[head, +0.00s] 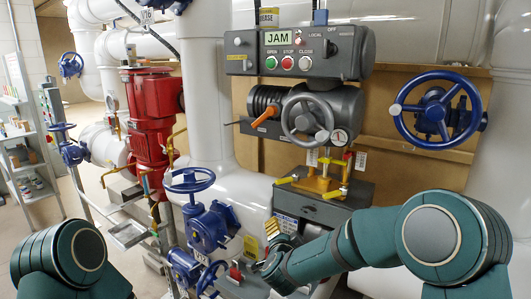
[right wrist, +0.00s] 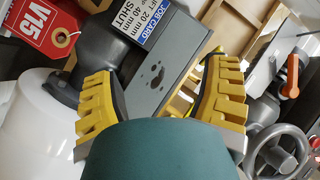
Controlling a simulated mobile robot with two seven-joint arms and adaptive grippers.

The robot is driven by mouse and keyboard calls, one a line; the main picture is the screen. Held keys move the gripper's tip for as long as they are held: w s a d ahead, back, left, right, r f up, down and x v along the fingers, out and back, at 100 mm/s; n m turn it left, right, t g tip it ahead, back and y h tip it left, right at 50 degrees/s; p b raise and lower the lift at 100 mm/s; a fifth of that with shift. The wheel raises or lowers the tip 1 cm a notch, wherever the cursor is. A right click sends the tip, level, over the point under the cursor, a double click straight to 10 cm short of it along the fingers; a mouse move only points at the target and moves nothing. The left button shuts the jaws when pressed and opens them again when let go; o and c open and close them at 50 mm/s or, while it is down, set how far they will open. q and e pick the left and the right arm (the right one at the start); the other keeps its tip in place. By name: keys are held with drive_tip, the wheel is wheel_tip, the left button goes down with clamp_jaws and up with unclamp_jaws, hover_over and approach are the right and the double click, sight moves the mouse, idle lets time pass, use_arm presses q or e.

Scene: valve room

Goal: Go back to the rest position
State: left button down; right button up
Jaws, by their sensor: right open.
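My right arm comes in from the lower right in the head view. Its gripper (head: 273,240) is low in the middle, in front of the white pipe and left of the grey box under the actuator. In the right wrist view the yellow-padded fingers (right wrist: 160,95) stand wide apart, with nothing held between them. The grey box (right wrist: 165,70) with a job card shows behind the gap. My left arm shows only as a green link at the lower left of the head view; its gripper is out of the picture.
A grey actuator (head: 295,52) reads JAM, with a grey handwheel (head: 307,118) below. Blue handwheels stand at right (head: 437,108) and left of my gripper (head: 188,180). A red valve body (head: 150,125) and a shelf (head: 25,150) are left. A red V15 tag (right wrist: 48,22) hangs near the fingers.

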drive_tip(key=s+d+f+n+g+y, duration=0.2)
drive_tip(key=s+f+n+g, duration=0.1)
drive_tip(key=s+f, duration=0.55)
drive_tip(key=s+d+f+n+g+y, duration=0.1)
drive_tip(key=s+f+n+g, duration=0.3)
drive_tip(key=f, duration=0.8)
drive_tip(key=s+d+f+n+g+y, duration=0.1)
drive_tip(key=s+f+g, duration=0.2)
drive_tip(key=s, duration=0.7)
drive_tip(key=s+d+f+n+g, duration=0.1)
drive_tip(key=s+f+g, duration=0.2)
drive_tip(key=s, duration=0.7)
drive_tip(key=shift+s+f+y, duration=0.15)
drive_tip(key=shift+f+y, duration=0.25)
drive_tip(key=shift+f, duration=0.55)
